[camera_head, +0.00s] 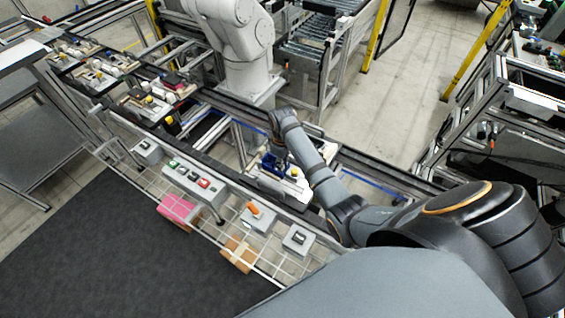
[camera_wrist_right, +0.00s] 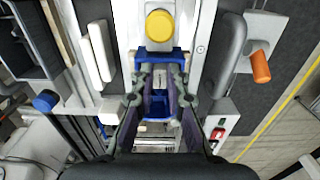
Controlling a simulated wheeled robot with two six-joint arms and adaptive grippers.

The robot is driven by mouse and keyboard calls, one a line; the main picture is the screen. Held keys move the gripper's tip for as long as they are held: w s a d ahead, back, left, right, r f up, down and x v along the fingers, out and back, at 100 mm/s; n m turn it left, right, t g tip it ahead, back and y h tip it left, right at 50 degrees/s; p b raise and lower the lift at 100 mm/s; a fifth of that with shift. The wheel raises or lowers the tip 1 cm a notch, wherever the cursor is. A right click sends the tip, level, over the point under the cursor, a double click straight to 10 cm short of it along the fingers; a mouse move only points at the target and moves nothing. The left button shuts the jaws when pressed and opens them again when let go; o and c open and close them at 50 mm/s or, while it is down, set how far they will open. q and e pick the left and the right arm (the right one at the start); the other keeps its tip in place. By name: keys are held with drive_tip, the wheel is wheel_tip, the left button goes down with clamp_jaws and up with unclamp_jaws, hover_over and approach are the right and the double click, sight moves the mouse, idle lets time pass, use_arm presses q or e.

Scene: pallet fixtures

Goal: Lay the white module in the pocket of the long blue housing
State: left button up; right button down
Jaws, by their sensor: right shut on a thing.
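The long blue housing (camera_wrist_right: 158,112) lies between the fingers of my right gripper (camera_wrist_right: 161,82) in the right wrist view. In the head view the blue housing (camera_head: 268,165) shows beside my right gripper (camera_head: 283,158), low over a pallet on the rail. A white elongated piece (camera_wrist_right: 95,58), which looks like the white module, lies left of the housing in the wrist view, apart from the fingers. Whether anything lies in the housing's pocket cannot be told. My left gripper is out of view.
A yellow round knob (camera_wrist_right: 159,25) on a white block stands just beyond the fingers. An orange handle (camera_head: 254,208) and a button box (camera_head: 195,182) line the near edge. Other loaded pallets (camera_head: 155,98) stand farther left along the rail.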

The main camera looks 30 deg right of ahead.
drive_tip(key=shift+f, duration=0.4)
drive_tip(key=c, duration=1.7)
unclamp_jaws()
drive_tip(key=shift+o, duration=0.2)
drive_tip(key=shift+w+r, duration=0.15)
drive_tip(key=shift+r, duration=1.15)
drive_tip(key=o, duration=0.5)
